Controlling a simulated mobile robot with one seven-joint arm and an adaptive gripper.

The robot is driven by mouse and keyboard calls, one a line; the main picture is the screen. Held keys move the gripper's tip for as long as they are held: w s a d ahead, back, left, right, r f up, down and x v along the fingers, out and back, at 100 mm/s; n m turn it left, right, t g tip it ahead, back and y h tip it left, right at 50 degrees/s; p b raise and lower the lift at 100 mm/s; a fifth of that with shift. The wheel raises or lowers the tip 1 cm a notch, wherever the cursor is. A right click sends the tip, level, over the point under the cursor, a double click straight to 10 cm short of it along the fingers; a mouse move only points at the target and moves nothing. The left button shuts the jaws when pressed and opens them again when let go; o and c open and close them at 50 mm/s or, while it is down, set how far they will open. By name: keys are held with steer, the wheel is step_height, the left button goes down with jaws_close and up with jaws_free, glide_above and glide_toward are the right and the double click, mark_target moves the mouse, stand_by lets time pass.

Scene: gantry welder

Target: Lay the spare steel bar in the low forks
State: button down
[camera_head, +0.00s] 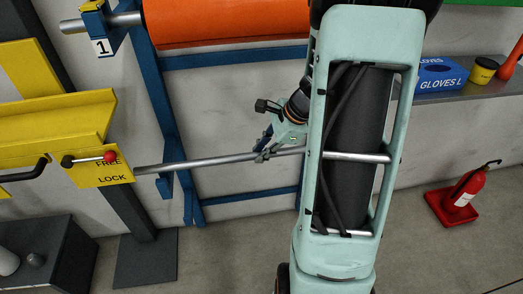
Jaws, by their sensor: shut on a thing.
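The spare steel bar (215,160) is a long thin grey rod, nearly level and rising slightly to the right. My gripper (264,153) is shut on it near its visible right part. The bar's left end shows beside the yellow FREE/LOCK plate (100,172); I cannot tell whether they touch. Its right part passes toward my mint-green body, which hides what lies beyond. A low blue fork (164,186) on the left upright shows just below the bar in the picture; contact is unclear. The other low fork is not clearly visible, around or behind my gripper and arm.
The blue rack (160,100) carries an orange roll (225,20) on a bar in the upper fork (101,22) marked 1. A yellow machine (50,120) stands left. A shelf (460,88) with a glove box and a red fire extinguisher (464,190) are right.

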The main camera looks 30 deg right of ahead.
steer(key=shift+f+b, duration=1.7)
steer(key=shift+f, duration=0.4)
steer(key=shift+f+b, duration=0.3)
steer(key=shift+f, duration=0.1)
steer(key=c, duration=1.7)
jaws_free()
